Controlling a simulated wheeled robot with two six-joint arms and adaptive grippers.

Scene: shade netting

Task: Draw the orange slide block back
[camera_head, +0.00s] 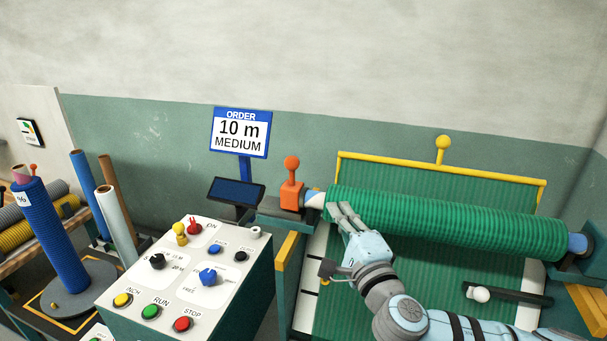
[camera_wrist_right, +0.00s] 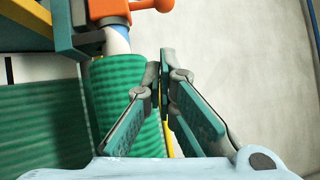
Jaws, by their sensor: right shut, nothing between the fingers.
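The orange slide block (camera_head: 291,195) with its round orange knob stands at the left end of the green net roll (camera_head: 440,222). It also shows at the top of the right wrist view (camera_wrist_right: 107,9), its knob pointing right. My right gripper (camera_head: 340,209) is shut and empty. It is over the left part of the roll, a short way right of the block and apart from it. In the right wrist view the fingertips (camera_wrist_right: 161,77) meet below the block; whether they touch the netting I cannot tell. My left gripper is not in view.
A control panel (camera_head: 185,270) with buttons and knobs stands left of the roll. A yellow bar (camera_head: 440,166) with a ball knob is behind it. An order sign (camera_head: 240,132) reads 10 m MEDIUM. A dark screen (camera_head: 236,191) stands below the sign. Blue netting (camera_head: 50,235) stands far left.

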